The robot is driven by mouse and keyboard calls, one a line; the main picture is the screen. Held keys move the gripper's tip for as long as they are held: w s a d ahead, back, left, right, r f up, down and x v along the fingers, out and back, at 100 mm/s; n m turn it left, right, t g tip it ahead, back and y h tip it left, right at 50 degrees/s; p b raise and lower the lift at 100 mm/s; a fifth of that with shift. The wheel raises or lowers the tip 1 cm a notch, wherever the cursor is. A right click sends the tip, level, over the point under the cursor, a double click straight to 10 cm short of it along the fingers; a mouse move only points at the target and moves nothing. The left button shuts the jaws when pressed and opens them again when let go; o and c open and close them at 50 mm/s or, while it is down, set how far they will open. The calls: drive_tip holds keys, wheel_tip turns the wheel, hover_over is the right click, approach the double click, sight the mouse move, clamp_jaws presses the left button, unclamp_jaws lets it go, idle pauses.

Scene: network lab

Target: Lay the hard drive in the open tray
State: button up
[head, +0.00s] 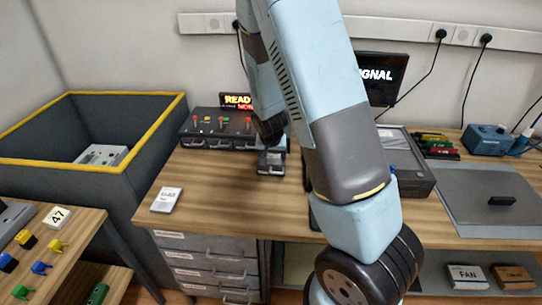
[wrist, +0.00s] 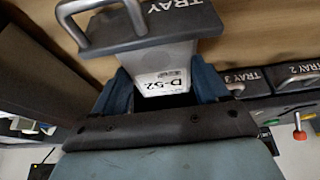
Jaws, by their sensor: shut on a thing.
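The hard drive (wrist: 166,62), silver with a white label reading D-52, is between the two blue fingers of my gripper (wrist: 164,88), which is shut on it. The open tray (head: 270,168) is pulled out at the right end of the dark drive unit (head: 215,128). In the wrist view, its front panel (wrist: 150,28) with a metal handle lies at the drive's far end. My gripper (head: 271,148) is over the open tray in the head view. The drive is mostly hidden there, and I cannot tell whether it touches the tray floor.
Trays labelled TRAY 3 (wrist: 243,84) and TRAY 2 (wrist: 297,73) are closed beside the open one. Coloured switches stand on top of the unit. A white labelled card or block (head: 166,199) lies on the bench, front left. The bench before the tray is clear.

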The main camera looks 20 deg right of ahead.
drive_tip(key=shift+f, duration=0.45)
idle(0.6)
drive_tip(key=o, duration=1.2)
drive_tip(key=shift+r, duration=4.05)
